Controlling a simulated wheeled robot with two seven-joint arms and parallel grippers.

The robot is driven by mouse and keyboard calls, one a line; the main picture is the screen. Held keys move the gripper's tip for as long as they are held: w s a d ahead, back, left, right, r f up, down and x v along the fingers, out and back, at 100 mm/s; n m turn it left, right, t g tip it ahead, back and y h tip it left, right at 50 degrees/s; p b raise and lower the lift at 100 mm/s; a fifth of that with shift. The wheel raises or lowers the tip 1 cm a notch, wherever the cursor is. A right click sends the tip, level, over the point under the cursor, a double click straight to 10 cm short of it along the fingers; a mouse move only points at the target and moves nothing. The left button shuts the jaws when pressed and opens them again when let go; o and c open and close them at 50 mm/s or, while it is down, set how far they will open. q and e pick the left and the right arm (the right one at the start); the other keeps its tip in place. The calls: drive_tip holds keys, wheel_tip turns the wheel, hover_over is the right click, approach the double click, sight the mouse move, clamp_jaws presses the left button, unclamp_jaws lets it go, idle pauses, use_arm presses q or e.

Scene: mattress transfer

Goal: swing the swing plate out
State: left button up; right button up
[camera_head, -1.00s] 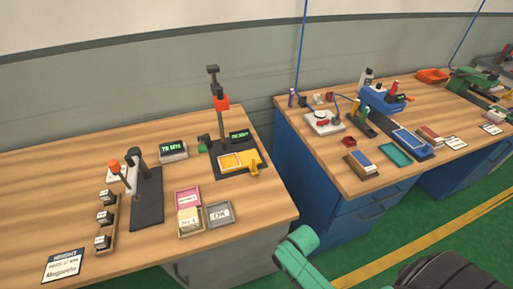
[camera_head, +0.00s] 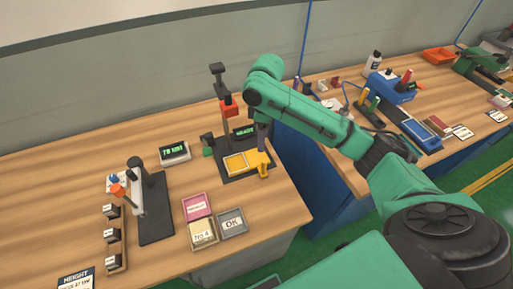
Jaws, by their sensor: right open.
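The yellow swing plate (camera_head: 236,163) lies on the dark base of a test stand (camera_head: 223,115) with a black column and a red head. Its yellow handle (camera_head: 264,169) sticks out at the right front of the base. My right arm reaches in from the right, and my right gripper (camera_head: 262,148) points down right at the handle, open. The fingertips are small and partly hidden, so I cannot tell whether they touch the handle. My left gripper is not in view.
A display box (camera_head: 174,153) stands left of the stand. A pink tray (camera_head: 196,206), a cream tray (camera_head: 203,235) and a grey OK tray (camera_head: 232,223) lie in front. A second stand (camera_head: 150,207) is at left. My right arm covers part of the right bench.

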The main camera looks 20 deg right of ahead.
drive_tip(key=w+d, duration=0.1)
drive_tip(key=w, duration=0.1)
drive_tip(key=p, duration=0.1)
hover_over(264, 160)
drive_tip(key=s, duration=0.1)
wheel_tip(264, 160, down, 5)
drive_tip(key=shift+r, duration=0.1)
drive_tip(key=f, duration=0.5)
drive_tip(key=shift+w+p, duration=0.25)
drive_tip(key=shift+p, duration=0.15)
drive_tip(key=f, duration=0.3)
drive_tip(key=shift+w, duration=0.25)
drive_tip(key=shift+s+f, duration=0.15)
drive_tip(key=shift+f, duration=0.1)
drive_tip(key=shift+c, duration=0.5)
clamp_jaws()
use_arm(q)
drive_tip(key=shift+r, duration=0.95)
